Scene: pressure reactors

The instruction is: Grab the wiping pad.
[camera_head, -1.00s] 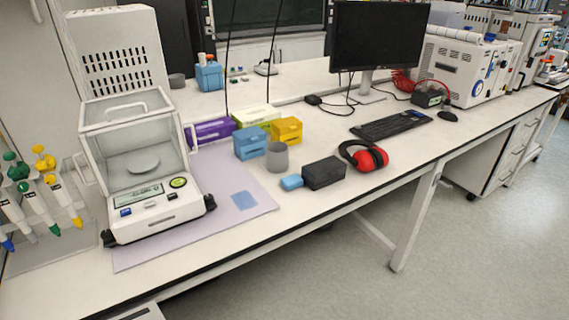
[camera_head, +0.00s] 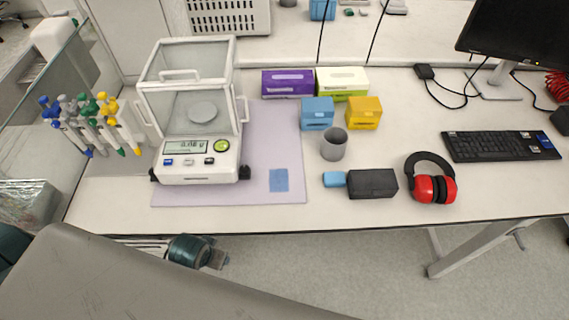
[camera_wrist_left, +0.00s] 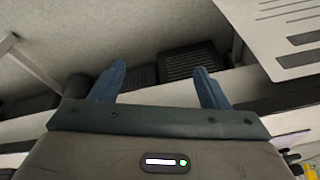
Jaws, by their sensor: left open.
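A flat blue square pad (camera_head: 278,180) lies on the lilac mat (camera_head: 228,196), to the right of the balance (camera_head: 197,115). A small light-blue block (camera_head: 334,179) lies on the bench against a dark grey box (camera_head: 373,184). I cannot tell for sure which of these two blue things is the wiping pad. My left gripper (camera_wrist_left: 160,82) shows in the left wrist view, open, with nothing between its two blue fingers. Neither blue thing can be made out in that view. My right gripper is not in view.
A grey cup (camera_head: 334,145), red ear defenders (camera_head: 432,187) and blue and yellow boxes stand on the bench. Pipettes (camera_head: 95,125) hang at the left. The bench's front edge (camera_head: 300,230) runs below the mat. The bench between mat and front edge is bare.

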